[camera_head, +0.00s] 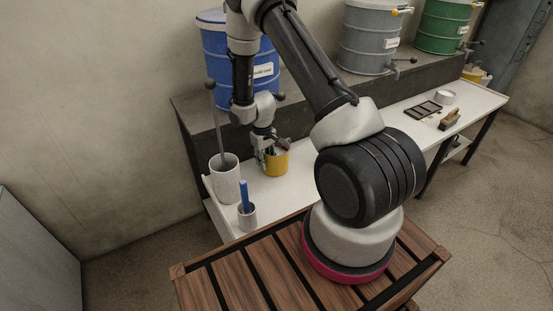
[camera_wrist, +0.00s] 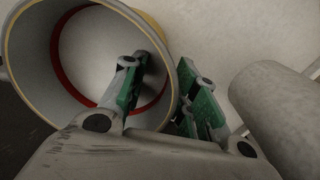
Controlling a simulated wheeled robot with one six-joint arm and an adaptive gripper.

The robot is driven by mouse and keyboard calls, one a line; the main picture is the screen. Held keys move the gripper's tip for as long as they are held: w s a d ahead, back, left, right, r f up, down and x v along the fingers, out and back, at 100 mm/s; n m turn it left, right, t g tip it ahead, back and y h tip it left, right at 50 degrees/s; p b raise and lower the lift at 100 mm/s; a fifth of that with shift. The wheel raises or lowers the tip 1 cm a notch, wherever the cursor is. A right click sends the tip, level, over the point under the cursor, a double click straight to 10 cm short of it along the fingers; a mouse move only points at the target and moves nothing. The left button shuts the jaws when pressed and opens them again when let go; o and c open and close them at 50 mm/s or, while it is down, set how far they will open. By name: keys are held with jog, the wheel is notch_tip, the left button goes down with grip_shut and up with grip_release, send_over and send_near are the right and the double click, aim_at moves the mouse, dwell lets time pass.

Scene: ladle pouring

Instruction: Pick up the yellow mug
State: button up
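The yellow mug (camera_head: 278,166) stands upright on the white counter, beside the tall white container. My gripper (camera_head: 266,155) points down over its near-left rim and hides part of it. In the wrist view the mug (camera_wrist: 32,62) fills the upper left, with a yellow rim, a pale inside and a red ring near the bottom. My gripper (camera_wrist: 162,72) straddles the mug's wall there: one finger is inside the mug and the other is outside. The fingers are apart, with a gap between the inner finger and the wall. Whether the outer finger touches the wall is unclear.
The tall white container (camera_head: 225,186) holds a long-handled tool, left of the mug. A small grey cup (camera_head: 246,217) with a blue item stands in front. A blue barrel (camera_head: 217,62) stands on the dark ledge behind. The counter (camera_head: 298,190) right of the mug is clear.

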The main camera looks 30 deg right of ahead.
grip_shut()
jog(key=shift+r, duration=0.15)
dwell(0.6)
